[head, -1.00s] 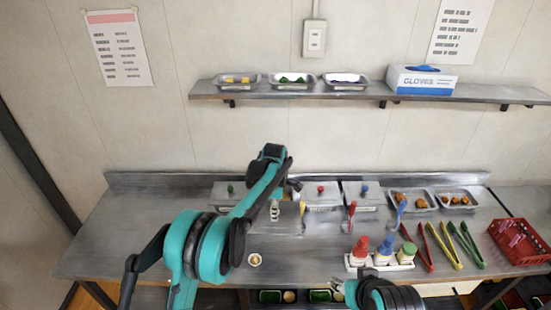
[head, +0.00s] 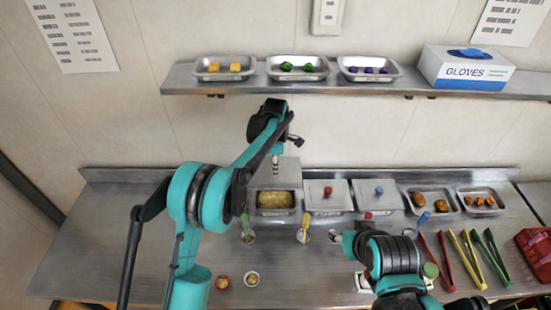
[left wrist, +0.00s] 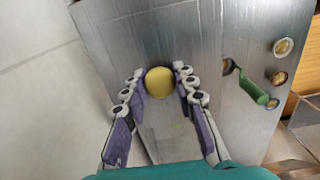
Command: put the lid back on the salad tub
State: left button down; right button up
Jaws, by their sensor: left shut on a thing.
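My left gripper (head: 276,166) is shut on the yellow knob of a square metal lid (head: 290,173). The yellow knob (left wrist: 159,82) shows between both fingers in the left wrist view. The lid is held raised, behind and above an open metal tub (head: 276,211) and apart from it. The tub holds a yellowish salad (head: 275,199). My right gripper (head: 341,237) is low over the counter, right of the yellow spoon; its finger gap is unclear.
Lidded tubs with a red knob (head: 328,190) and a blue knob (head: 379,190) stand right of the open tub. A green spoon (head: 245,222) and yellow spoon (head: 305,224) stand in front. A shelf (head: 335,89) runs above.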

pick_arm(q)
notch_tip(320, 180, down, 13)
jog(key=b, duration=0.7)
jog(key=shift+b, duration=0.3)
jog(key=shift+f, duration=0.1)
jog(key=shift+f+b, duration=0.1)
jog(key=shift+b, duration=0.2)
dwell(0.8)
jog(key=c, duration=0.6)
grip_release()
jog(key=shift+c, duration=0.2)
